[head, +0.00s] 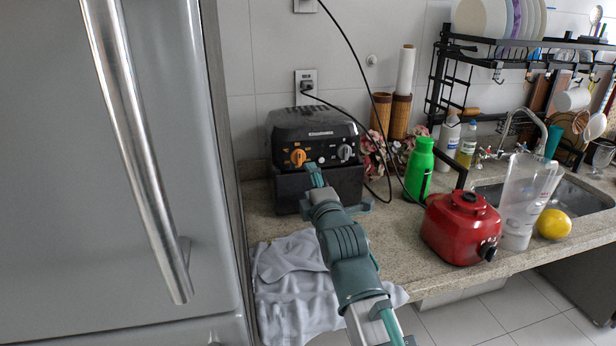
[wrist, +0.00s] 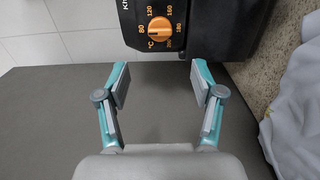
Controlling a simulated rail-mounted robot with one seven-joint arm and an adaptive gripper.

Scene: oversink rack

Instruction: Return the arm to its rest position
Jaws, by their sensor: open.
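My arm reaches over the counter toward the black air fryer (head: 318,125). My gripper (head: 314,172) is in front of the fryer, below its orange knob (head: 298,157) in the head view; some of the fingers are hard to make out there. In the wrist view, my gripper (wrist: 161,85) is open, with its two fingers apart and nothing between them. The orange temperature knob (wrist: 159,28) shows beyond the fingertips, apart from them, on the dark fryer front (wrist: 195,22).
The fridge (head: 120,200) stands close on the left. A grey cloth (head: 290,285) hangs over the counter edge. To the right are a green bottle (head: 418,170), a red blender base (head: 460,228), a clear jug (head: 522,200), a yellow fruit (head: 553,224) and the sink. A black cord (head: 366,95) runs behind.

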